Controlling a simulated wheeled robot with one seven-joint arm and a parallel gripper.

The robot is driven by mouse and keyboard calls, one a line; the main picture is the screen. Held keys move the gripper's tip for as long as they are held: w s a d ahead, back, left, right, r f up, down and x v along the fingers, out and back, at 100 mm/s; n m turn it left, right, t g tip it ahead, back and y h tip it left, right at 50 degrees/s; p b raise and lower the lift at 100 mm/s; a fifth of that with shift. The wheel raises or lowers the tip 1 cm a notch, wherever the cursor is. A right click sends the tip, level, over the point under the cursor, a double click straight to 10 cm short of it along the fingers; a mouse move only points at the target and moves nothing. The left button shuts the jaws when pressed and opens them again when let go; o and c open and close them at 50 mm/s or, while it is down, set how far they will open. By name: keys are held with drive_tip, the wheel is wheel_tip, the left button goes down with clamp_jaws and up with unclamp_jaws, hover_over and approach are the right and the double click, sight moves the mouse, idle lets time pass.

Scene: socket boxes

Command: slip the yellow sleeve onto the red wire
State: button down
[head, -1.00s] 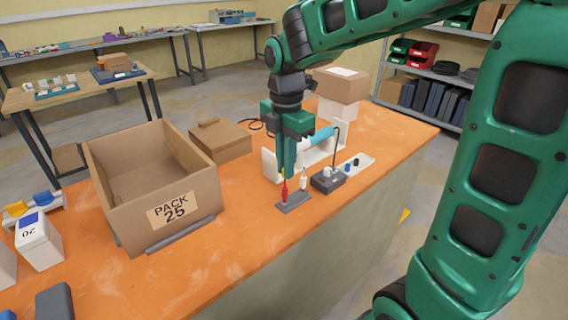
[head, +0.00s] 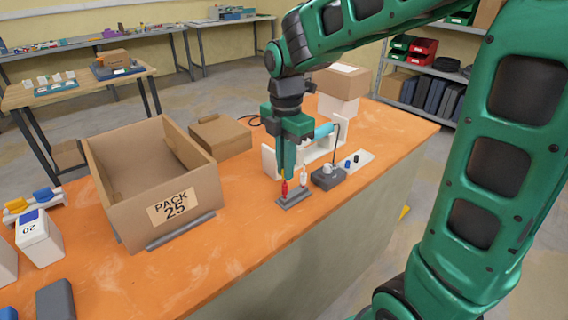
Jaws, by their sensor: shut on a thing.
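The red wire (head: 284,189) stands upright in a small grey holder (head: 294,201) near the front of the orange bench. My gripper (head: 285,173) points straight down, directly above the red wire, with its fingertips at the wire's upper end. It is shut on the yellow sleeve, which the fingers almost wholly hide in this view. I cannot tell whether the sleeve is around the wire or only touching its top.
A white upright piece (head: 303,174) stands close to the right of my gripper, by the holder. A grey socket box (head: 328,178) is further right, and a white stand with a blue cylinder (head: 324,131) is behind. A large open carton (head: 150,205) stands left. The bench front is clear.

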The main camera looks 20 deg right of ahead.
drive_tip(key=shift+f, duration=0.5)
idle(0.3)
drive_tip(key=c, duration=1.3)
unclamp_jaws()
drive_tip(key=shift+c, duration=0.2)
drive_tip(key=shift+r, duration=0.1)
drive_tip(key=shift+r, duration=3.65)
